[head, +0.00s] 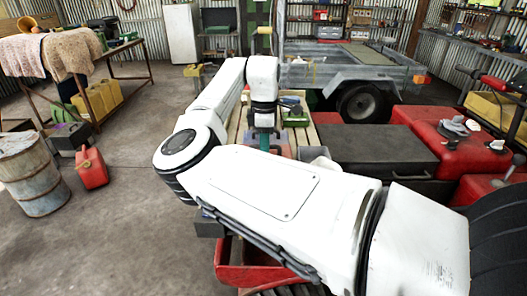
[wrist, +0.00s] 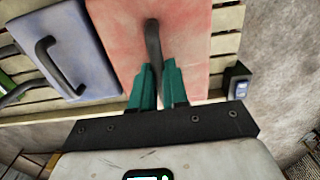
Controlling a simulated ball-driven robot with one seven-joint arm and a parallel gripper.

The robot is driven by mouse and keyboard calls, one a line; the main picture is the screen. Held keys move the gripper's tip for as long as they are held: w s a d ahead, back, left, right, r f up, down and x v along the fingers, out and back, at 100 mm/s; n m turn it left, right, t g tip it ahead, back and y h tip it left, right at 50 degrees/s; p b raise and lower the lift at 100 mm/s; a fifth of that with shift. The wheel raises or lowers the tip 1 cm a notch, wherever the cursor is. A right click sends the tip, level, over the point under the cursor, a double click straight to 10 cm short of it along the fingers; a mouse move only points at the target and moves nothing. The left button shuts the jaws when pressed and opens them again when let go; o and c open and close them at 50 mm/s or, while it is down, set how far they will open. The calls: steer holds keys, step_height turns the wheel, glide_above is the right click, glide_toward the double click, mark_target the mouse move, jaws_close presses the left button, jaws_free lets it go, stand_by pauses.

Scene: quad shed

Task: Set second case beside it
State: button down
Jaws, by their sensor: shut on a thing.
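A pale red case (wrist: 185,40) with a dark handle fills the middle of the wrist view. My gripper (wrist: 158,78) has its two teal fingers closed around that handle. A blue-grey case (wrist: 95,50) with a black handle lies on wooden slats (wrist: 228,42), to the left of the red case. In the head view my gripper (head: 264,142) points down over the slatted surface, with part of the red case (head: 283,147) showing around it. My arm hides much of this area. I cannot tell whether the red case touches the slats.
A small dark box with a blue front (wrist: 238,82) sits right of the red case. In the head view a green item (head: 295,117) lies on the slats. A grey trailer (head: 345,75) stands behind, a red quad (head: 440,135) right. Open floor (head: 135,190) lies left.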

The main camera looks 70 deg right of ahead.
steer(key=shift+f, duration=1.65)
steer(key=c, duration=1.1)
jaws_free()
steer(key=shift+f, duration=0.15)
step_height(320, 180, up, 12)
steer(key=shift+r+b, duration=0.15)
steer(key=shift+b, duration=0.45)
